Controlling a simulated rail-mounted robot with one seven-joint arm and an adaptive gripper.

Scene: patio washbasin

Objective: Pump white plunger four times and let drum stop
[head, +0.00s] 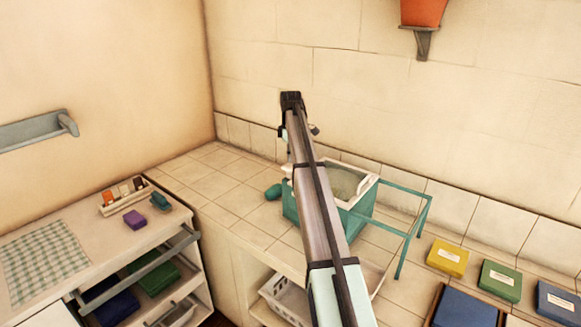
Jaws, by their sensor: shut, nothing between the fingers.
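A teal tub (357,225) with a white rim and a grey drum surface inside stands on the tiled counter, against the back wall. My arm crosses in front of it and hides its left middle part. A small white part (287,171) shows at the tub's left, beside my arm; I cannot tell whether it is the plunger. Contact with the plunger cannot be seen. Whether the drum turns cannot be told from this one frame.
A teal frame (405,200) stands right of the tub. A dark green object (273,192) lies left of it. Yellow (447,258), green (499,281) and blue (556,302) boxes sit at right. A white basket (287,300) is below the counter. Bare tiles lie left.

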